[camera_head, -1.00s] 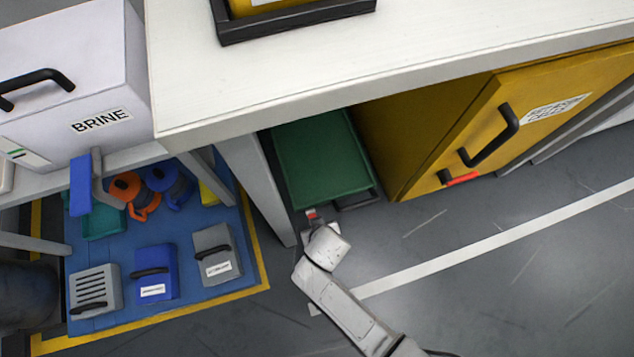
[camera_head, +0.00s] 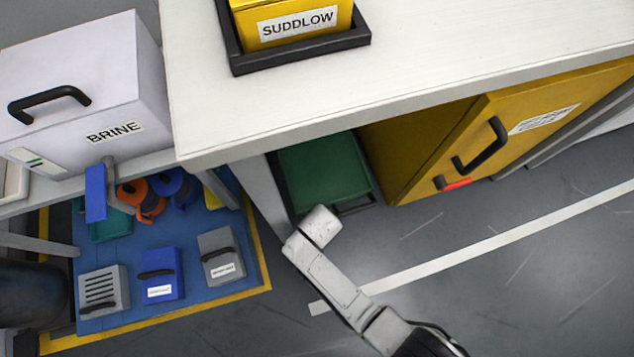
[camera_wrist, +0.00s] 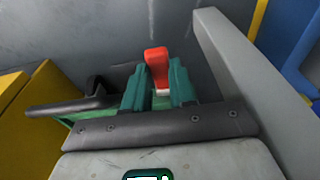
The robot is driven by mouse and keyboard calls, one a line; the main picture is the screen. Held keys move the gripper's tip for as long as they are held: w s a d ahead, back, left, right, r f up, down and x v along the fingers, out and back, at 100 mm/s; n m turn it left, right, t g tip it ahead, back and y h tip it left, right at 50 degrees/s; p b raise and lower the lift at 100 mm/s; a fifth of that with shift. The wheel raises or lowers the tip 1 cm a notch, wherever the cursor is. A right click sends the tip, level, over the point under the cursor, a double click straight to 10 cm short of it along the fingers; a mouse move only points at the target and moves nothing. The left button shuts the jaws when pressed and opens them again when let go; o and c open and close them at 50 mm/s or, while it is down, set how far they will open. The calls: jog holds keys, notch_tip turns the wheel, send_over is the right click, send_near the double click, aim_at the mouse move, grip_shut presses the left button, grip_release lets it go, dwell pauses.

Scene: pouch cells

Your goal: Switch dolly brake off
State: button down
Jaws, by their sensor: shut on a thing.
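The dolly (camera_head: 325,172) has a green top and stands on the floor under the white table, left of the yellow cabinet. In the wrist view, my gripper (camera_wrist: 159,88) has its two teal fingers closed around a red lever (camera_wrist: 156,62), which looks like the dolly brake. The lever's red end sticks out beyond the fingertips. Part of the dolly's green top and dark edge (camera_wrist: 70,107) shows left of the fingers. In the head view, my arm hides the gripper and the lever.
The white table (camera_head: 420,60) overhangs the dolly, and its leg (camera_head: 262,195) stands close on the left. The yellow cabinet (camera_head: 430,135) is on the right. A blue mat (camera_head: 115,245) with several cases lies at left. Floor in front is open.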

jog(key=shift+w+r+g, duration=0.1)
jog(key=shift+r+g, duration=0.05)
jog(key=shift+g, duration=0.15)
jog(key=c, duration=0.9)
grip_release()
jog(key=r+p, duration=0.2)
jog(key=r, duration=0.1)
jog(key=r+p, duration=0.2)
jog(key=r, duration=0.2)
jog(key=s+r+p, duration=0.1)
jog(key=r+p, duration=0.1)
jog(key=r, duration=0.1)
jog(key=shift+s+d+r, duration=0.1)
jog(key=shift+d+r, duration=0.05)
jog(key=shift+r, duration=0.25)
